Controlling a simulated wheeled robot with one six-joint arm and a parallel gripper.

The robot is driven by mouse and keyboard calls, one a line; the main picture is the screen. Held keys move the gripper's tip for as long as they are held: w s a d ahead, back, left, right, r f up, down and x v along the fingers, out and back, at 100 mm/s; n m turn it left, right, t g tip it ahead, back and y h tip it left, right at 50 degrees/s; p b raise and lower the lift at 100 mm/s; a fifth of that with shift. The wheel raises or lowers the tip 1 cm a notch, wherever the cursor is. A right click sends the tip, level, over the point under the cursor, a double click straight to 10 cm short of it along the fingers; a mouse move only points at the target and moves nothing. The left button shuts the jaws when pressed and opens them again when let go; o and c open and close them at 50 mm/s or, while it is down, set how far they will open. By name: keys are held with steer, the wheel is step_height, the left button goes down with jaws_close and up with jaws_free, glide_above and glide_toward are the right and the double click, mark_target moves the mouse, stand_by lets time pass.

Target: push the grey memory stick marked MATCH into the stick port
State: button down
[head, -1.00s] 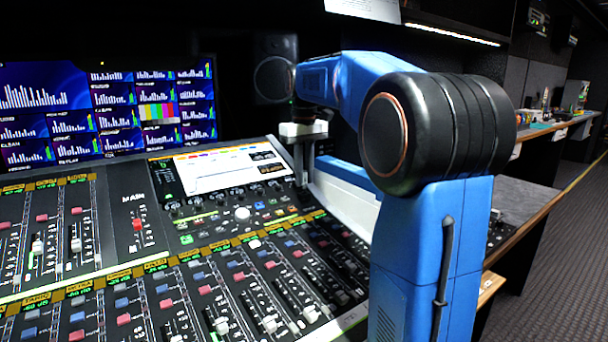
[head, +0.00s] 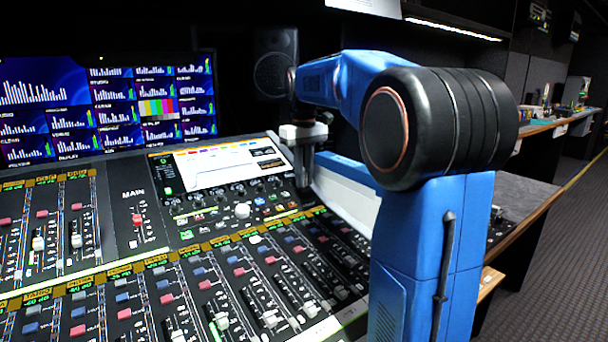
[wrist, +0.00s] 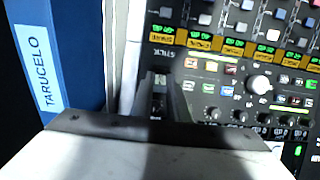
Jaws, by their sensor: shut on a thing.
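My gripper (head: 303,183) points down at the right edge of the mixing console, beside its screen. In the wrist view its dark fingers (wrist: 171,98) are shut, with the small grey memory stick between them. The stick is almost wholly hidden by the fingers and shadow, and its MATCH marking cannot be read. A label that seems to read STICK (wrist: 155,56) is on the dark panel just beyond the fingertips. The stick port itself is hidden or too dark to make out, so I cannot tell how far the stick is in it.
The console (head: 230,250) is crowded with faders, knobs and buttons around the gripper. A large white knob (wrist: 259,84) is to the right of the fingers. A blue surface with a TARUCELO label (wrist: 40,68) is at the left. Monitors (head: 110,110) stand behind.

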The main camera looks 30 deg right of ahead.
steer(key=shift+f, duration=0.35)
steer(key=c, duration=1.6)
jaws_free()
step_height(320, 180, up, 12)
